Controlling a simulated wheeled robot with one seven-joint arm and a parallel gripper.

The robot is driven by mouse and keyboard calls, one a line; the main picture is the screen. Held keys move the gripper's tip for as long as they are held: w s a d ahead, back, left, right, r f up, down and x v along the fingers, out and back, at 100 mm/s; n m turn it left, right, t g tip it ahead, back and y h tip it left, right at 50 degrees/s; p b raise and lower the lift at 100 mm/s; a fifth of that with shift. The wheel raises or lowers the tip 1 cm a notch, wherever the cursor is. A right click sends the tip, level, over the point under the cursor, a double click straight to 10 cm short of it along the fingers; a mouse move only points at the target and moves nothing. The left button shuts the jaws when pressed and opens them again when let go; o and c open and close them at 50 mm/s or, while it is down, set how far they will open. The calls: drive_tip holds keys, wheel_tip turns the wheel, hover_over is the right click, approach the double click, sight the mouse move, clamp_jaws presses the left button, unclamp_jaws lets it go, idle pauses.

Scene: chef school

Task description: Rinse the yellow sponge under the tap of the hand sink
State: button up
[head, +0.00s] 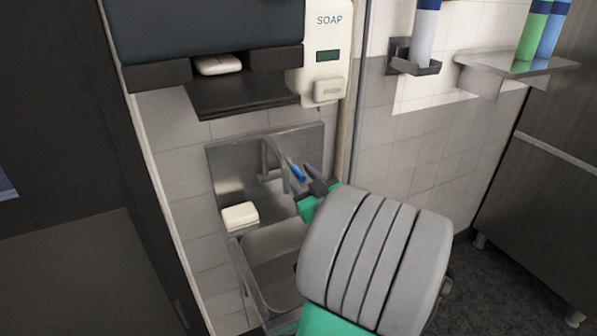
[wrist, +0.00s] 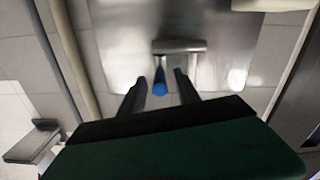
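The hand sink (head: 275,240) is a steel basin with a steel back plate on the tiled wall. Its tap (head: 275,155) has a blue lever tip (head: 298,172). A pale cream block (head: 240,214), perhaps the yellow sponge, rests on the sink's left rim. Its edge may show at the top of the wrist view (wrist: 262,4). My gripper (head: 303,180) is at the tap. In the wrist view, its two dark fingers (wrist: 159,76) are apart, with the blue tip (wrist: 160,83) seen between them. I cannot tell whether they touch it. The gripper holds no sponge.
A soap dispenser (head: 325,60) and a dark towel dispenser (head: 205,30) with a tray (head: 240,97) hang above the sink. A wall holder (head: 412,62) and a shelf (head: 515,65) with bottles are at the upper right. A dark panel stands close on the left.

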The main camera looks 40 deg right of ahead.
drive_tip(key=shift+w+d, duration=0.1)
drive_tip(key=shift+w, duration=0.3)
drive_tip(key=shift+c, duration=0.2)
clamp_jaws()
idle(1.0)
